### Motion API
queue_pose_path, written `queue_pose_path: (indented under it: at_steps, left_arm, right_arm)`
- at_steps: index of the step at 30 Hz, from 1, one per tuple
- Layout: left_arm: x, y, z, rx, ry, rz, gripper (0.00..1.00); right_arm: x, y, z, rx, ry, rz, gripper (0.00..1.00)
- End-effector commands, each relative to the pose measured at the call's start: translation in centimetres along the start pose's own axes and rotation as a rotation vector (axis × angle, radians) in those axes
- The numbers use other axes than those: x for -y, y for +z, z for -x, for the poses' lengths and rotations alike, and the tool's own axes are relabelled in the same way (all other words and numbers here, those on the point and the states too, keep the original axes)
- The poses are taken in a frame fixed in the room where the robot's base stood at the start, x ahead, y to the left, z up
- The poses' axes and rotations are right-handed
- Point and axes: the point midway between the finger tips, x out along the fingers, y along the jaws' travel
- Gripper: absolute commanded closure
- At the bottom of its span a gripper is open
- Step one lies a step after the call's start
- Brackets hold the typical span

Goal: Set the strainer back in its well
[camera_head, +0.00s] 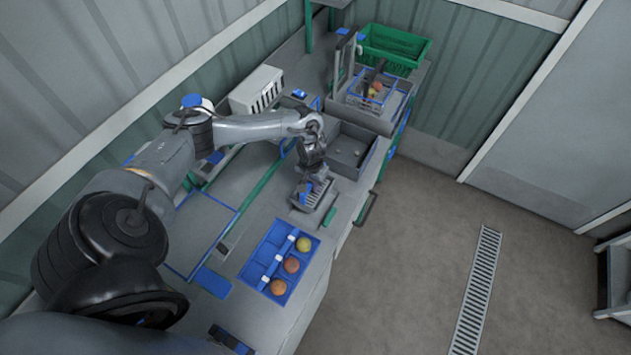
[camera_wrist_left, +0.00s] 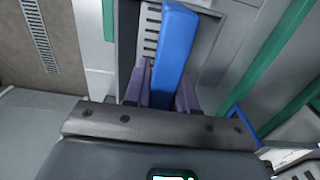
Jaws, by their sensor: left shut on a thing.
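My left gripper (camera_head: 312,172) points down over the counter and is shut on the blue handle (camera_wrist_left: 174,45) of the strainer. The strainer (camera_head: 318,195) is a grey slatted piece below the fingers in the head view. Its slats (camera_wrist_left: 150,30) also show beyond the handle in the left wrist view, where the handle stands between the two fingers (camera_wrist_left: 164,88). The gripper and handle partly cover the strainer. I cannot tell whether it rests in its well or hangs just above; the well's opening is not clear. My right gripper is not in view.
A grey basin (camera_head: 340,158) lies just behind the strainer. A blue tray (camera_head: 256,267) with several fruits is in front. A wire basket (camera_head: 377,103) and green crate (camera_head: 398,43) stand at the back right. A green-edged handle (camera_head: 367,209) juts from the counter's right side.

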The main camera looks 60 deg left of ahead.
Motion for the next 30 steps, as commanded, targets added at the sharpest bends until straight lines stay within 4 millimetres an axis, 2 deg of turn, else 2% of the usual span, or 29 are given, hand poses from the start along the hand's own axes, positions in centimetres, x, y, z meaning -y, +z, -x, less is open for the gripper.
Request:
queue_pose_path:
  at_steps: [21, 30]
  left_arm:
    - [0.0, 0.0, -5.2, -0.001, -0.001, -0.001, 1.00]
    - [-0.1, 0.1, -7.8, 0.002, 0.000, -0.001, 1.00]
  right_arm:
    - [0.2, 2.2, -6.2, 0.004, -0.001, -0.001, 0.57]
    - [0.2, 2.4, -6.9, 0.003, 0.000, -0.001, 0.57]
